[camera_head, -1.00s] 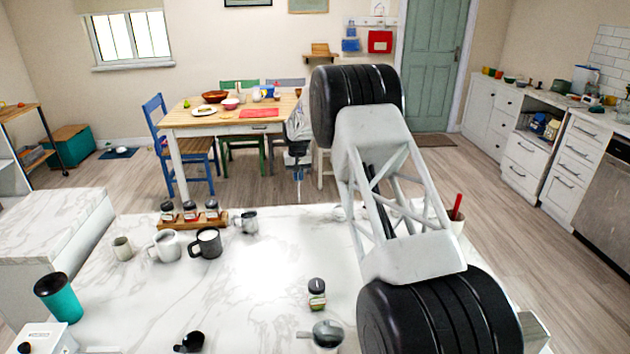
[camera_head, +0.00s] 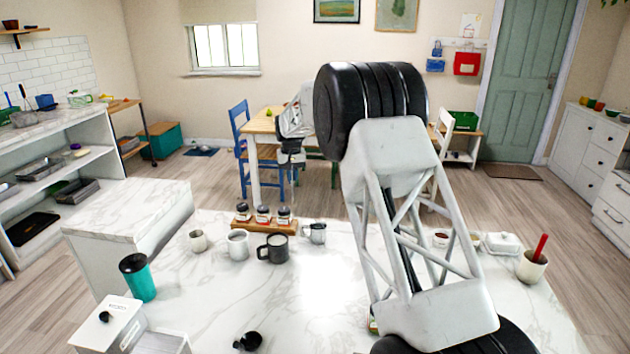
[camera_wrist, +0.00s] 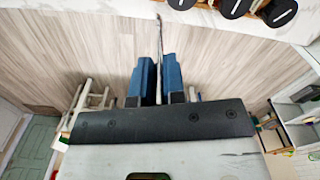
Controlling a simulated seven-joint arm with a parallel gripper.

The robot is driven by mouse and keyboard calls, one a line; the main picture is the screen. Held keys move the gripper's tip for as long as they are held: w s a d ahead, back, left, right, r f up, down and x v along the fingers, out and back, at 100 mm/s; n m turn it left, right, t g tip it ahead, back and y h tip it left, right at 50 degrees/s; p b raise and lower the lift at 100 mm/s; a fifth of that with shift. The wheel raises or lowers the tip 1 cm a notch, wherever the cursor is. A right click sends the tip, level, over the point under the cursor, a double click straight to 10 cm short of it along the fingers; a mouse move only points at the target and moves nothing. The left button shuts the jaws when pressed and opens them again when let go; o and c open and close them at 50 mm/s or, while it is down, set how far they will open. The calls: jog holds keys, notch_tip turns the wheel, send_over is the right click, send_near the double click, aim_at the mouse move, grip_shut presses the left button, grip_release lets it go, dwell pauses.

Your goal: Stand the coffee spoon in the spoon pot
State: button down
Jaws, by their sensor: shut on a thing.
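My gripper (camera_head: 291,158) hangs past the far edge of the marble counter, in front of the dining table. In the wrist view its blue fingers (camera_wrist: 157,80) are shut on the coffee spoon (camera_wrist: 159,36), a thin dark strip sticking out beyond the fingertips. The spoon is too small to make out clearly in the head view. A pale pot (camera_head: 531,268) with a red-handled utensil in it stands at the counter's right. A small empty-looking beige cup (camera_head: 197,241) stands at the left. I cannot tell for sure which is the spoon pot.
A wooden rack of jars (camera_head: 264,225) stands at the counter's far edge, near my gripper. A white mug (camera_head: 238,246), a dark mug (camera_head: 275,249) and a metal jug (camera_head: 317,234) stand before it. A teal tumbler (camera_head: 138,278) is at left. The counter's middle is clear.

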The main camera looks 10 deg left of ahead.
jog(key=s+a+r+n, duration=0.1)
jog(key=s+a, duration=0.5)
jog(key=a, duration=0.4)
jog(key=s+a+r+n, duration=0.1)
jog(key=s+a+r, duration=0.1)
jog(key=s+a, duration=0.4)
jog(key=s+a+r+n, duration=0.1)
jog(key=s+a, duration=0.6)
jog(key=a, duration=0.7)
jog(key=shift+a+r, duration=0.25)
jog(key=shift+r, duration=0.2)
jog(key=shift+f, duration=0.2)
notch_tip(320, 180, down, 11)
dwell(0.4)
jog(key=c, duration=1.1)
grip_release()
jog(key=shift+f, duration=0.1)
